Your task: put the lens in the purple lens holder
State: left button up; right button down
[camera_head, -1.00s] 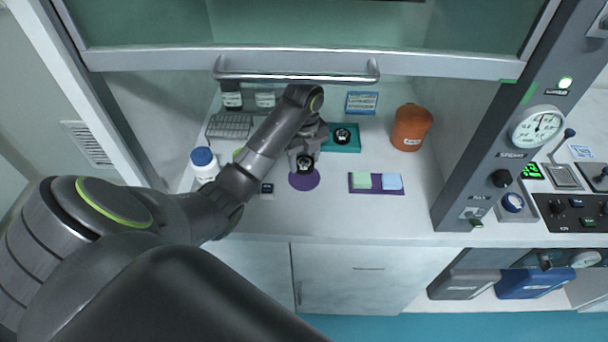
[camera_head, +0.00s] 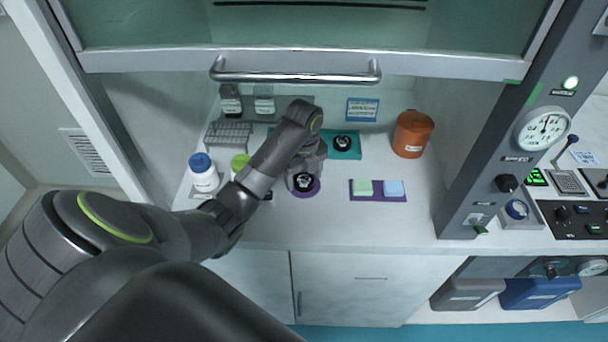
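The purple lens holder (camera_head: 316,188) is a round purple disc on the white worktop inside the hood. A small dark lens (camera_head: 304,181) is at its middle, low over or on the disc; I cannot tell whether it touches. My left gripper (camera_head: 303,176) reaches down at the disc, around the lens. Its fingers are small and partly hidden by my wrist, so its grip is unclear. Another dark round piece (camera_head: 343,143) sits on a teal mat (camera_head: 346,154) behind and to the right. My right gripper is not in view.
A purple tray (camera_head: 378,197) with green and blue blocks lies to the right. An orange jar (camera_head: 412,134) stands at the back right. A blue-capped white bottle (camera_head: 203,173), green item (camera_head: 240,162) and grey rack (camera_head: 228,134) are left. The hood's handle (camera_head: 296,76) spans above.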

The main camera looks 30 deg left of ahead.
aim_at(304, 179)
pick_arm(q)
jog(key=shift+r, duration=0.1)
jog(key=shift+r, duration=0.2)
notch_tip(304, 179, up, 2)
jog(key=shift+w+r+p, duration=0.1)
jog(key=shift+p, duration=0.2)
notch_tip(304, 179, up, 10)
jog(key=p, duration=0.9)
jog(key=shift+f, duration=0.2)
